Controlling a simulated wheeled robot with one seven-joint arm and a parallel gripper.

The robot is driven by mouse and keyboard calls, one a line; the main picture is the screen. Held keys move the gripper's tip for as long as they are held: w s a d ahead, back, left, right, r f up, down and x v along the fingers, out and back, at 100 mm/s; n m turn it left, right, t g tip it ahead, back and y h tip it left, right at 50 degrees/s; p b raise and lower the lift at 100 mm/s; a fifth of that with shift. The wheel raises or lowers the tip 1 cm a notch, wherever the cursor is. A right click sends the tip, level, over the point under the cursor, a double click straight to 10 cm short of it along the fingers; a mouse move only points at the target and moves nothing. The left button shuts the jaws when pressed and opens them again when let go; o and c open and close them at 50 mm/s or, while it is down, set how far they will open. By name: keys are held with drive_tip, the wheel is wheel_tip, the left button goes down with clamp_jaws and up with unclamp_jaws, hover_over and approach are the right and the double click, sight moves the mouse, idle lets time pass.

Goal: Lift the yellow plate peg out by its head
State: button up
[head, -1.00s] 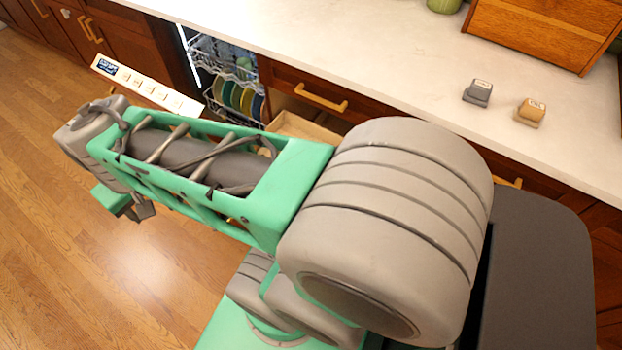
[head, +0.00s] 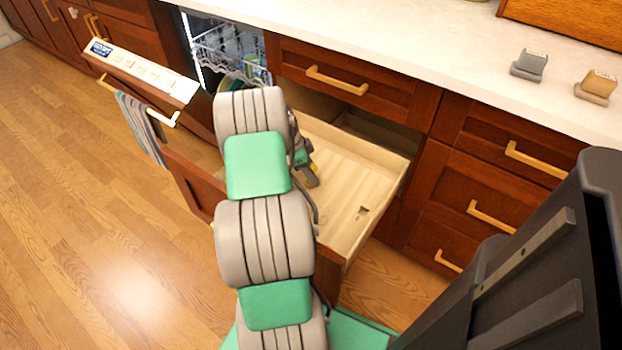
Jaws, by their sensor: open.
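A small patch of yellow, which looks like the yellow plate peg (head: 312,178), shows in the open wooden drawer (head: 378,162). Most of it is hidden by my arm. My gripper (head: 304,164) is over the drawer, right beside the yellow patch in the picture, and is partly hidden behind my own arm. It is open. I cannot tell whether its fingers are around the peg or touching it.
The drawer's pale floor is bare on the right, with a small dark slot (head: 362,211). The dishwasher door (head: 143,72) hangs open at left, with a striped towel (head: 140,127) beside it. Two small blocks, grey (head: 529,65) and tan (head: 597,87), stand on the counter.

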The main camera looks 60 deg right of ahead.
drive_tip(key=x, duration=0.3)
drive_tip(key=shift+a+f, duration=0.1)
drive_tip(key=shift+c, duration=0.5)
clamp_jaws()
